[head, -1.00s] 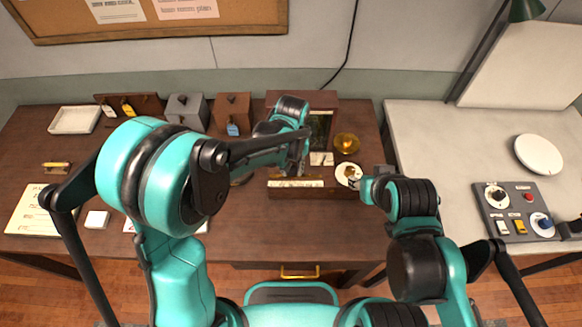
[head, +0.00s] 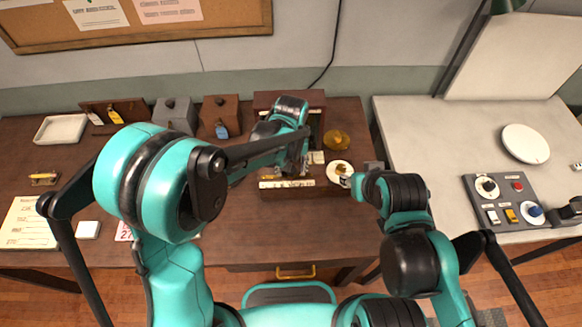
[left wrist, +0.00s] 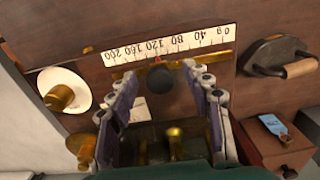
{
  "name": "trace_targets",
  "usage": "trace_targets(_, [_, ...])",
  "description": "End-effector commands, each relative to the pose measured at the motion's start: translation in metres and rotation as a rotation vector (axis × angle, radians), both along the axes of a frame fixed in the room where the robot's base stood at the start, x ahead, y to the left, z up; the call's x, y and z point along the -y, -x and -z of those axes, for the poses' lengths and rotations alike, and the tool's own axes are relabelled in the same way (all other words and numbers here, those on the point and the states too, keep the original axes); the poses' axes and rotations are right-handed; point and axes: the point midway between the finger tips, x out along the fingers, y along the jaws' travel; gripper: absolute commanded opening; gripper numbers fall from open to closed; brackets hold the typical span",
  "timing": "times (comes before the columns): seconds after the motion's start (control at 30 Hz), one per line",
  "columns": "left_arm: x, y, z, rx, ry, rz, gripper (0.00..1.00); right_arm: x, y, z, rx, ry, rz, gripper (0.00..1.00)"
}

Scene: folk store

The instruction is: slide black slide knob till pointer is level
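A black slide knob (left wrist: 160,80) sits on a brass rail, with a small red marker (left wrist: 157,60) at the printed gram scale (left wrist: 180,42), between the 80 and 160 marks. My left gripper (left wrist: 161,74) is open, one finger on each side of the knob, with gaps visible. In the head view the scale strip (head: 287,183) lies on a wooden balance, and my left gripper (head: 293,165) hides the knob. I cannot make out the level pointer. My right gripper (head: 357,180) is beside a white dish (head: 338,167); its fingers are unclear.
A brass pan (head: 336,140) stands behind the dish. A control panel (head: 504,203) is on the right table. The desk front (head: 270,225) is clear.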

Motion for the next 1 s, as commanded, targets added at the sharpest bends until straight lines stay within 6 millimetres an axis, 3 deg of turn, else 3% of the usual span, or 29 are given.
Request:
trace_targets(0.53, [0.000, 0.000, -0.003, 0.001, 0.000, 0.000, 0.52, 0.000, 0.000, -0.002, 0.000, 0.000, 0.000, 0.40])
trace_targets(1.0, [0.000, 0.000, -0.042, 0.001, 0.000, 0.000, 0.52, 0.000, 0.000, -0.028, 0.000, 0.000, 0.000, 0.40])
